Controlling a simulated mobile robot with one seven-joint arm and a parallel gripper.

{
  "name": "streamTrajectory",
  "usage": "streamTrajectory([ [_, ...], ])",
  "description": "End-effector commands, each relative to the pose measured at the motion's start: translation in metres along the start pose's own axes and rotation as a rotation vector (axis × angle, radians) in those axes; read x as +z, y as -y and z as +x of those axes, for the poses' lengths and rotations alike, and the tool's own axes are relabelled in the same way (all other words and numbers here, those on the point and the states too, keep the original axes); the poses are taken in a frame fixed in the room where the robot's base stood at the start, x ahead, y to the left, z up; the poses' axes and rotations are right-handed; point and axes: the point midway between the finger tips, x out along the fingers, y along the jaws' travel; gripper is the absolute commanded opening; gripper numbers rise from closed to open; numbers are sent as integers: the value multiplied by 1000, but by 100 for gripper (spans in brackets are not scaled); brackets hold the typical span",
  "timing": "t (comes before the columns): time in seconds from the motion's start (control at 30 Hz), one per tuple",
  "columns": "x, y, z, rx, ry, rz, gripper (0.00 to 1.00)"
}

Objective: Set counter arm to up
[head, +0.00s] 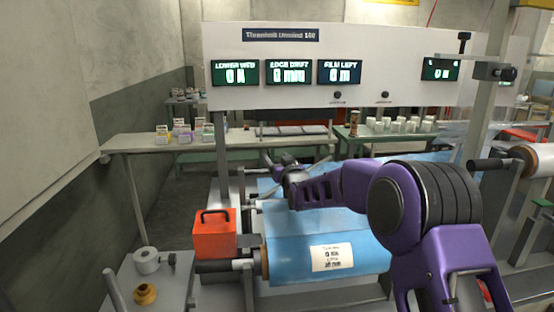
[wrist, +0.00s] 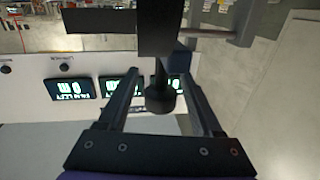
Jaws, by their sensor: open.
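My gripper (head: 274,165) is at the end of my purple arm, over the far left part of the blue film (head: 315,238) in the head view. In the wrist view my gripper (wrist: 160,78) is open, its two dark fingers apart. A black stem with a round knob (wrist: 160,97) lies between the fingers, with a gap on each side. It joins a dark block (wrist: 158,28). This may be the counter arm; I cannot tell for certain. The head view does not show the knob clearly behind my gripper.
A white panel with lit displays (head: 289,72) spans the back, above my gripper. A grey post (head: 222,150) stands left of my gripper. A red box (head: 214,234) sits at the film roll's left end. A bench with small boxes (head: 130,142) stands behind.

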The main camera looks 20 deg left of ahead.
Motion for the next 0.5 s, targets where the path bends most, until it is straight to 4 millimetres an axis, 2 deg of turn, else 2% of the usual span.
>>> streamTrajectory([
  [0.33, 0, 0, 4, 0, 0, 0, 67],
  [0.37, 0, 0, 4, 0, -1, 0, 65],
  [0.5, 0, 0, 4, 0, 0, 0, 40],
])
